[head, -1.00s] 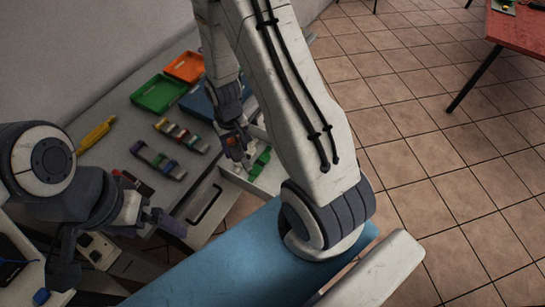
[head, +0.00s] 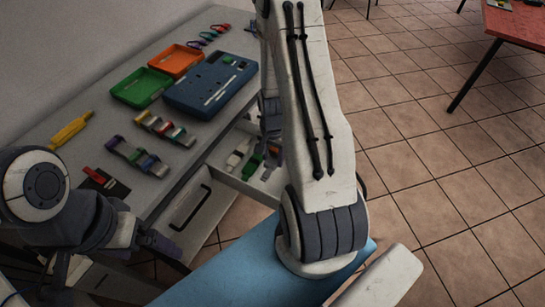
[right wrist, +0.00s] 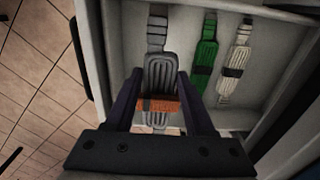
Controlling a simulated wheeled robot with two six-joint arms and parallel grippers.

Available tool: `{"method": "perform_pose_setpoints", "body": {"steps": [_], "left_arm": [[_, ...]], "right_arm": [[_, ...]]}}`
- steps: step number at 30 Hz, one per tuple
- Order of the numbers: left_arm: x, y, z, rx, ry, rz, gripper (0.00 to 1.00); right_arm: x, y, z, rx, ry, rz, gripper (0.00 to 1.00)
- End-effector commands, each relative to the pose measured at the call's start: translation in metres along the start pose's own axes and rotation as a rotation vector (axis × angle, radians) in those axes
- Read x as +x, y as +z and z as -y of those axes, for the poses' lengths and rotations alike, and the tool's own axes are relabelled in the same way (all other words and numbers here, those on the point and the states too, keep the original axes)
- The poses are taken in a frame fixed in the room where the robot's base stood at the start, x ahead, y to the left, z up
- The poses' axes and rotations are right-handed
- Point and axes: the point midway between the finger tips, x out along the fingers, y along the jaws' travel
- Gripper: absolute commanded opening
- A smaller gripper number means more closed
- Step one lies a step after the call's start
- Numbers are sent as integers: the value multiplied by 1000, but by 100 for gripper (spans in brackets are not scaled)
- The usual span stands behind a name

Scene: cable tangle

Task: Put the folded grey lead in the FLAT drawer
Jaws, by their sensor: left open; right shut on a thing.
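The folded grey lead (right wrist: 159,72) has an orange band around it. My right gripper (right wrist: 157,104) is shut on it in the right wrist view. The lead hangs over the left part of an open pale drawer (right wrist: 268,55), beside a green lead (right wrist: 205,60) and a white lead (right wrist: 236,60) with dark bands. I cannot tell if it touches the drawer floor. In the head view the drawer (head: 226,178) is partly hidden behind my right arm, which also hides most of that gripper. My left gripper (head: 112,260) is open at the lower left. No FLAT label is legible.
The grey bench holds a blue case (head: 210,84), a green tray (head: 142,87), an orange tray (head: 176,60), a yellow tool (head: 72,130) and several banded leads (head: 138,155). A drawer front with a black handle (head: 190,207) is nearer. Tiled floor lies right.

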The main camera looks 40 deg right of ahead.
Motion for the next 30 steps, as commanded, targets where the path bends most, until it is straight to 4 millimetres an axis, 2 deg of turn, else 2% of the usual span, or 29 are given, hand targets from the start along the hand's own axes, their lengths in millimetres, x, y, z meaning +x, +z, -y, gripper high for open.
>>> {"method": "perform_pose_setpoints", "body": {"steps": [1, 21, 30], "left_arm": [[8, 0, 1, 0, 0, 0, 100], [78, 4, 6, 0, 0, 0, 100], [88, 5, 6, 0, 0, 0, 100]], "right_arm": [[8, 0, 0, -1, 0, 0, 0], [87, 0, 0, -3, 0, 0, 0], [99, 0, 0, -3, 0, 0, 0]]}}
